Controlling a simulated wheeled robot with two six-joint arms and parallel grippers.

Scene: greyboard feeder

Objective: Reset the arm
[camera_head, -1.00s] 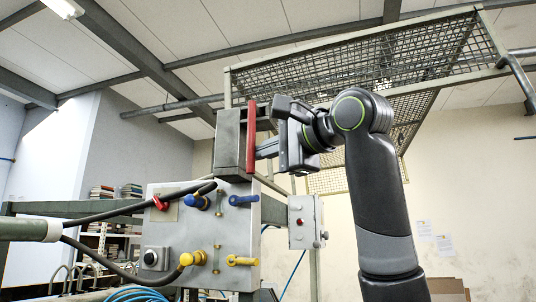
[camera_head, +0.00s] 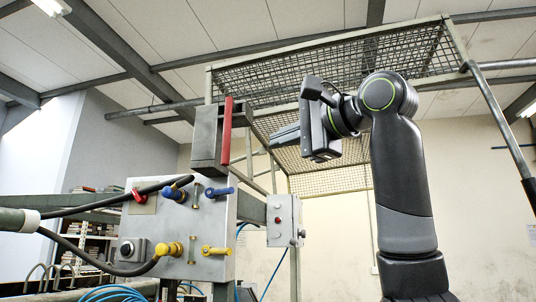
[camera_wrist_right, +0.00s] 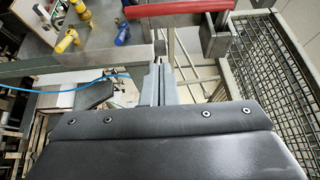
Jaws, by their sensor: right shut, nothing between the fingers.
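My right arm (camera_head: 402,180) rises at the right of the head view and bends left at its top. My right gripper (camera_head: 274,138) points left, with its fingers shut and empty. It is apart from the red handle (camera_head: 227,131) on the grey box above the control panel. In the right wrist view the shut fingers (camera_wrist_right: 158,82) point up the picture, and the red handle (camera_wrist_right: 176,8) runs across the top beyond them. My left gripper is not in view.
The control panel (camera_head: 222,243) carries yellow, blue and red fittings and black cables. A wire mesh cage (camera_head: 330,75) hangs above and behind the gripper. Open space lies between gripper and panel.

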